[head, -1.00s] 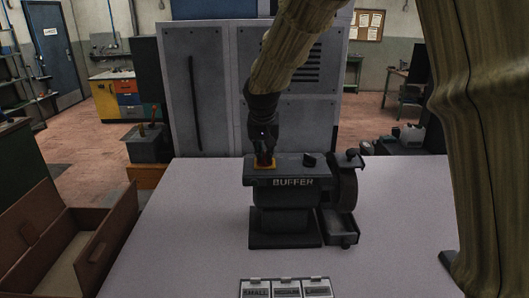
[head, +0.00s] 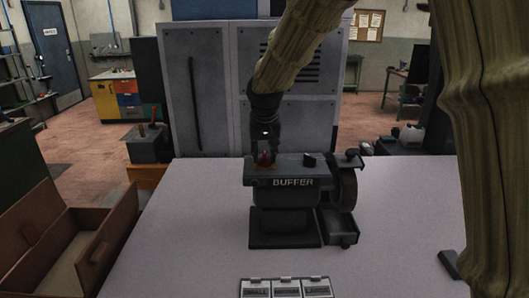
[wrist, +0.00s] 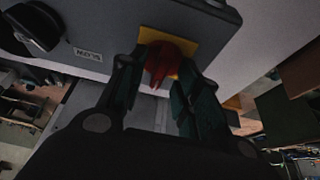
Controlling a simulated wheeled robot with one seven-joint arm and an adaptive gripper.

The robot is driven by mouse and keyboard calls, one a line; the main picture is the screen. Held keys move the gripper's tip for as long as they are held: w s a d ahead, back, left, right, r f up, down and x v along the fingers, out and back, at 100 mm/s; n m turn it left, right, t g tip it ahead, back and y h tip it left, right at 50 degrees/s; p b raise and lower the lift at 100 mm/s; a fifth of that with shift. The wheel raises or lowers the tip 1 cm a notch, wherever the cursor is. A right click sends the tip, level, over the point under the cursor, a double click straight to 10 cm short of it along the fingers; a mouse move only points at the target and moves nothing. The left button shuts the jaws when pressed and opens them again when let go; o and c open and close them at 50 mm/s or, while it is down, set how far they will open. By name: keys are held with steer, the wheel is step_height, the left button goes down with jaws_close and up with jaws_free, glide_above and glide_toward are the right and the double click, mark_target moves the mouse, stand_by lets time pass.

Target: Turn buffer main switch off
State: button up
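The grey buffer (head: 288,205) stands on the table with its name on the front. Its main switch, a red knob (wrist: 168,60) on a yellow plate (wrist: 190,46), is on the top at the left in the head view (head: 265,159). My gripper (wrist: 158,82) is at the switch, with one dark finger on each side of the red knob. The fingers are apart. The right finger looks close to the knob and a gap shows beside the left one; contact cannot be told. In the head view my gripper (head: 265,152) partly hides the switch.
A black dial (wrist: 36,28) sits on the buffer's top beside a small label (wrist: 88,55). The buffer's wheel (head: 347,190) is at its right. Several labelled boxes (head: 286,288) lie at the table's front. A brown open box (head: 108,245) is at the left. A grey cabinet (head: 205,95) stands behind.

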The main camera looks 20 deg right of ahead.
steer(key=v, duration=1.2)
steer(key=shift+f, duration=0.1)
